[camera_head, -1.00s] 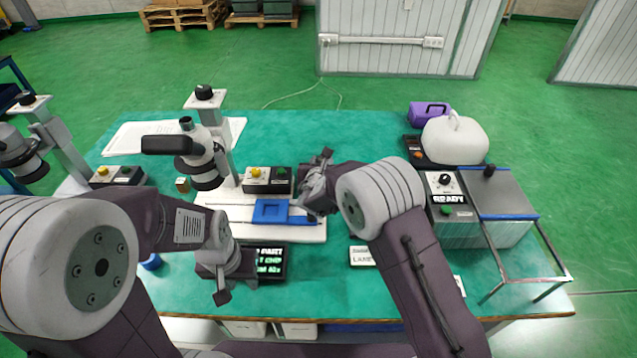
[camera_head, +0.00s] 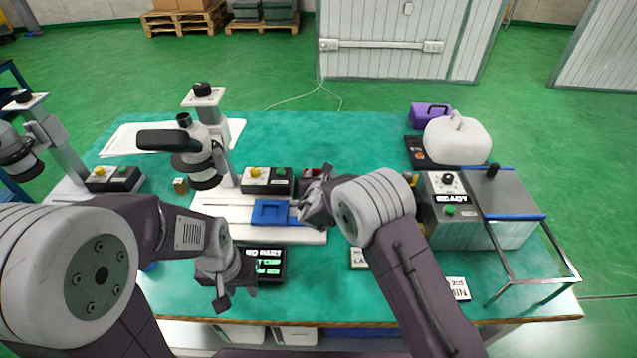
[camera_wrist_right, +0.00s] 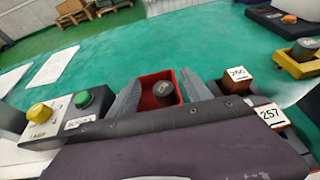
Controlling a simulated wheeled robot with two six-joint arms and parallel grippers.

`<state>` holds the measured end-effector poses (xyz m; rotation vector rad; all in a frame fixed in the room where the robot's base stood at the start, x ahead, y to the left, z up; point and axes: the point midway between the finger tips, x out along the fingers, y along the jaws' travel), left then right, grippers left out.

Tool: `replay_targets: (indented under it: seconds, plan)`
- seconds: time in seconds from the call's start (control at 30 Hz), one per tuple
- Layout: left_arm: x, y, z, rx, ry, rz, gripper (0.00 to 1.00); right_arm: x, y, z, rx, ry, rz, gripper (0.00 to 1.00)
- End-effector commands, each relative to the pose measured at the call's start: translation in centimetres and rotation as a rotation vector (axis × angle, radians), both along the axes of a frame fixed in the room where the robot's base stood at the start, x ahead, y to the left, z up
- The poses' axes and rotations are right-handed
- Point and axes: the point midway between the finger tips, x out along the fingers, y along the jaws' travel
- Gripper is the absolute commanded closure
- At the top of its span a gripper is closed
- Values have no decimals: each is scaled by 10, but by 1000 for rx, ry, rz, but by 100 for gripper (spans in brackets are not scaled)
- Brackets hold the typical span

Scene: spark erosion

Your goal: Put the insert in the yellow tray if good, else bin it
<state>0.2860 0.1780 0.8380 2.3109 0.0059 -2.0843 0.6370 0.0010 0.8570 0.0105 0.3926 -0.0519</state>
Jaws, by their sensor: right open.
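My right gripper (camera_head: 312,195) is over the white fixture base with the blue slide (camera_head: 270,212) in the head view. In the right wrist view its two grey fingers (camera_wrist_right: 160,95) stand apart. A dark, round-topped piece (camera_wrist_right: 163,89) shows between them, in a red tray (camera_wrist_right: 160,78); I cannot tell whether the fingers touch it. The yellow tray (camera_wrist_right: 298,62) is at the upper right of the wrist view, with a grey round piece (camera_wrist_right: 304,49) in it. I cannot tell which piece is the insert. My left gripper (camera_head: 235,297) hangs near the table's front; its opening is unclear.
A microscope-like scope (camera_head: 200,155) stands behind the fixture beside a button box (camera_head: 267,181). A display (camera_head: 268,263) reads "NO PART". A grey "READY" machine (camera_head: 500,210) with a rail stands right. Blocks marked 250 (camera_wrist_right: 238,78) and 257 (camera_wrist_right: 271,117) lie beside the right gripper.

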Motion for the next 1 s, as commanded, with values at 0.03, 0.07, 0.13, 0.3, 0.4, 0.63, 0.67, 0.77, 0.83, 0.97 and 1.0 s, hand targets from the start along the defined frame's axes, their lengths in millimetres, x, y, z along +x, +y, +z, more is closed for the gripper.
replay_targets:
  seconds: [0.03,0.07,0.13,0.3,0.4,0.63,0.67,0.77,0.83,0.97,1.0]
  plan:
    - [0,0,0,0,0,0,64,-1,0,-1,-1,2,0,43]
    - [0,0,0,0,0,0,64,-2,0,0,-1,2,0,43]
    - [0,0,-1,0,0,0,64,-9,1,3,0,2,1,43]
    - [0,0,-3,0,0,0,64,-43,3,18,0,0,3,43]
    - [0,0,-3,0,0,0,64,-62,4,26,0,-1,3,43]
    - [0,0,-3,0,0,0,64,-83,5,35,0,-1,0,43]
    - [0,0,-3,0,0,0,64,-84,5,35,0,-1,0,43]
    - [0,0,-3,0,0,0,64,-84,4,35,0,-1,0,43]
    - [0,0,-3,0,0,0,64,-84,4,35,0,-1,0,43]
    - [0,0,-3,0,0,0,64,-83,4,35,0,-1,0,43]
    - [0,0,-3,0,0,0,64,-83,4,35,0,-1,0,43]
